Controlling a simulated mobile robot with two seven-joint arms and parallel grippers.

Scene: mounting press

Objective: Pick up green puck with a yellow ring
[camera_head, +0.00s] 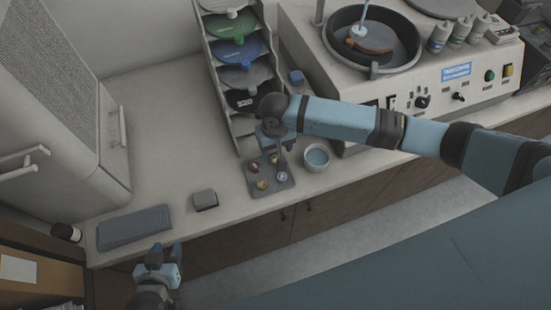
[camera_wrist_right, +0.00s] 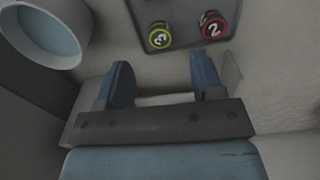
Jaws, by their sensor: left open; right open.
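A green puck with a yellow ring (camera_wrist_right: 159,38), marked 3, sits on the grey tray (camera_wrist_right: 184,41) in the right wrist view. A puck with a red ring (camera_wrist_right: 212,26), marked 2, sits beside it. My right gripper (camera_wrist_right: 160,63) is open and empty, its fingertips just short of the tray edge nearest it. Several small pucks show there, too small to read. My left gripper (camera_head: 167,250) is open and empty in front of the counter, away from the tray.
A bowl of blue liquid (camera_head: 316,156) stands right of the tray. A grey block (camera_head: 205,199) and a dark flat pad (camera_head: 134,228) lie left. The counter between is clear.

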